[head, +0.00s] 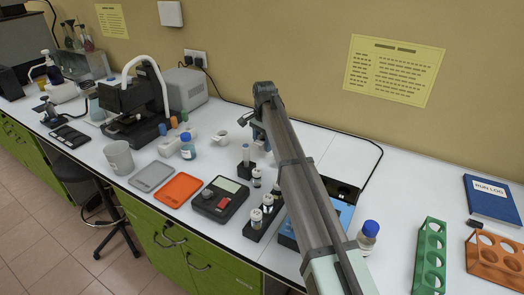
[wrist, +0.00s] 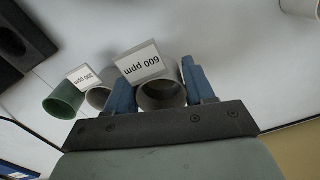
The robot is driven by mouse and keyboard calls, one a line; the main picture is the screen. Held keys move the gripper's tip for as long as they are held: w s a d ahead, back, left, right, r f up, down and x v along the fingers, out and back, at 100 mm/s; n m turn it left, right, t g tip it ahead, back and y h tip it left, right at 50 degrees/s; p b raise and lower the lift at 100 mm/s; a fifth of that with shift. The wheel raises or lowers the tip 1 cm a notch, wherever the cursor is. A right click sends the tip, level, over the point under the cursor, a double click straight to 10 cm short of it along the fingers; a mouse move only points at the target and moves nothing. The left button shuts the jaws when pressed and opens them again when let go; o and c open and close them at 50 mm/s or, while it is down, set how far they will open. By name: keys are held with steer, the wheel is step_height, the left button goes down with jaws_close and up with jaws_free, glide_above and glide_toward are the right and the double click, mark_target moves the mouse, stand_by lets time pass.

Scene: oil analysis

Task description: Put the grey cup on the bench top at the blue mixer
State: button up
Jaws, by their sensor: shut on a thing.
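My gripper (wrist: 162,92) is shut on a grey cup (wrist: 160,97), which sits between its two blue fingers in the wrist view. A "600 ppm" card shows against this cup, upside down; I cannot tell whether it is fixed to it. In the head view my gripper (head: 258,130) is over the middle rear of the bench, and the held cup is not clearly visible. A blue device (head: 343,213), perhaps the blue mixer, is partly hidden behind my arm. A larger grey cup (head: 120,157) stands at the bench's left front.
A green cup (wrist: 64,101) and a pale cup (wrist: 97,97) are beside the held cup. A black vial rack (head: 264,219), a black instrument (head: 219,199) and an orange plate (head: 178,189) stand along the front. Green (head: 430,255) and orange (head: 497,258) racks are right.

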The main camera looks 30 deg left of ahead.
mark_target(263, 149)
steer(key=shift+f, duration=1.75)
steer(key=shift+f, duration=0.1)
steer(key=o, duration=1)
steer(key=shift+o, duration=0.2)
step_height(263, 149, up, 12)
steer(key=shift+d, duration=0.15)
